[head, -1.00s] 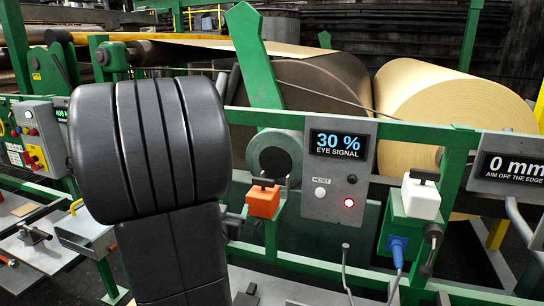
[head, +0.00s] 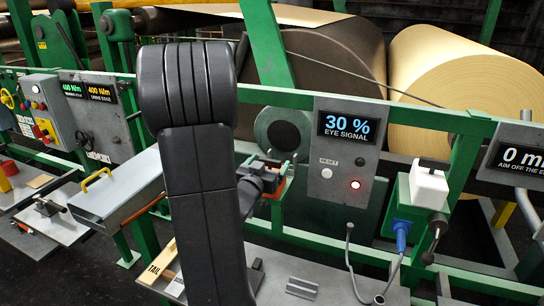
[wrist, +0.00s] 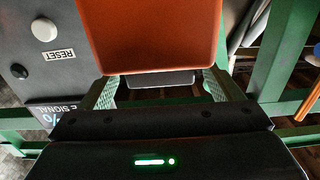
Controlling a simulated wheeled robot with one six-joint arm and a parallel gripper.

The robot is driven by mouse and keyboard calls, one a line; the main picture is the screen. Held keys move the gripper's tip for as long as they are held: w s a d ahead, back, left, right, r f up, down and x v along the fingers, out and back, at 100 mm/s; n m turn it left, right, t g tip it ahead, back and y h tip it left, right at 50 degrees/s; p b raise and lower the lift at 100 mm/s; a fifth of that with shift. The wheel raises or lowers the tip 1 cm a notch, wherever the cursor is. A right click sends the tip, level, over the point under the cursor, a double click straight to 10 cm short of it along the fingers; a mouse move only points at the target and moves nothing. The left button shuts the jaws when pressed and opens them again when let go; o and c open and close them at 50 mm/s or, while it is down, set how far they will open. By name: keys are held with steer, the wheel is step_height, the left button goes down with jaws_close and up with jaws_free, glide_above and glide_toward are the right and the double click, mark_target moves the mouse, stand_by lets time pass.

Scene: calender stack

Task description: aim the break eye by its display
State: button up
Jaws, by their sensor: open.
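The eye signal display (head: 346,126) reads 30 % in the head view, on a grey panel with a white RESET button (head: 327,173) and a lit red lamp (head: 355,184). An orange block (wrist: 150,35) fills the top middle of the wrist view. My gripper (wrist: 160,88) is open, its two pale fingers pointing toward the block, one near each side. I cannot tell whether they touch it. In the head view my gripper (head: 274,180) covers most of the block. A white block (head: 429,187) sits on a green box to the right.
A second display (head: 520,160) at the right edge reads 0 mm, partly cut off. Green rails and posts frame the panels. A blue plug (head: 402,232) and grey cables hang below the white block. A grey box with a yellow handle (head: 97,179) stands left of my arm.

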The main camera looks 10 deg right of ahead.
steer(key=shift+p+x, duration=0.3)
steer(key=shift+x, duration=1.3)
steer(key=c, duration=1)
steer(key=shift+m+g+h, duration=0.3)
steer(key=shift+h, duration=0.1)
steer(key=shift+s+m+g+h, duration=0.15)
steer(key=shift+m+g+h, duration=0.55)
steer(key=shift+h, duration=0.2)
steer(key=shift+d, duration=0.1)
